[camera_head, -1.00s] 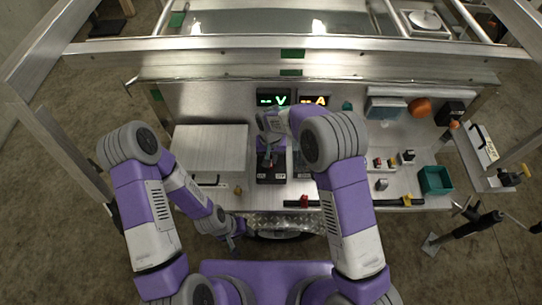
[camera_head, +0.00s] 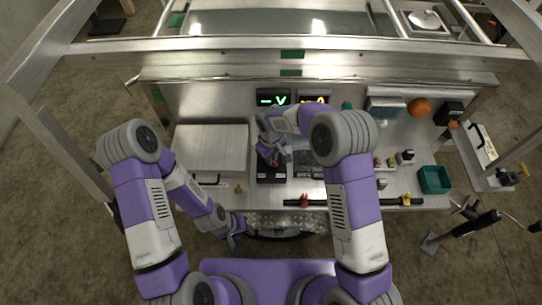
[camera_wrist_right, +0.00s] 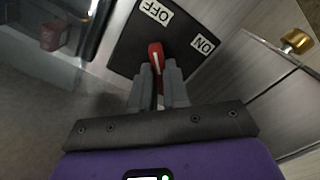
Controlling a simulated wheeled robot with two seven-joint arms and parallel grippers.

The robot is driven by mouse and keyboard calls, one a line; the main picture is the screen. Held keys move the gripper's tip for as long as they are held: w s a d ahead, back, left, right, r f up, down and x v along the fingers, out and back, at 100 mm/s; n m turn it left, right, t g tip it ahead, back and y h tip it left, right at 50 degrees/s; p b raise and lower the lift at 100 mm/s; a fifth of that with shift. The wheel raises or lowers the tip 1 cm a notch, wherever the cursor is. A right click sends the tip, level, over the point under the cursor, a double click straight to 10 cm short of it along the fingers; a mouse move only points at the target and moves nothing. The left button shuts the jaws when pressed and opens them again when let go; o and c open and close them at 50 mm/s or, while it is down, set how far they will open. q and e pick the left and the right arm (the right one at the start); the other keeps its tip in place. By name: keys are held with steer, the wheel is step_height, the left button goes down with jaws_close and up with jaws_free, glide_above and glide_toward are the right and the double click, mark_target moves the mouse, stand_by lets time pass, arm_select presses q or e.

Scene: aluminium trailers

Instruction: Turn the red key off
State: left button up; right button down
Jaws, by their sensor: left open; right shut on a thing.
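The red key (camera_wrist_right: 156,52) stands on a black switch plate (camera_wrist_right: 128,48) with white OFF and ON labels. In the right wrist view its handle points up, closer in line with the OFF label (camera_wrist_right: 156,11) than with the ON label (camera_wrist_right: 203,44). My right gripper (camera_wrist_right: 157,70) is shut on the key, a finger on each side. In the head view my right gripper (camera_head: 270,155) is over the black switch box (camera_head: 271,174) and hides the key. My left gripper (camera_head: 233,241) is open and empty, low in front of the bench.
A green V display (camera_head: 273,100) and an orange A display (camera_head: 313,99), partly covered by my right arm, are behind the switch box. A silver case (camera_head: 210,147) is left. A teal bin (camera_head: 434,179) and an orange ball (camera_head: 419,106) are right. A black bar (camera_head: 345,202) lies along the front edge.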

steer(key=shift+f, duration=0.1)
stand_by(0.5)
steer(key=c, duration=1.1)
jaws_free()
step_height(320, 180, up, 8)
steer(key=shift+f+p, duration=0.15)
steer(key=shift+p, duration=0.6)
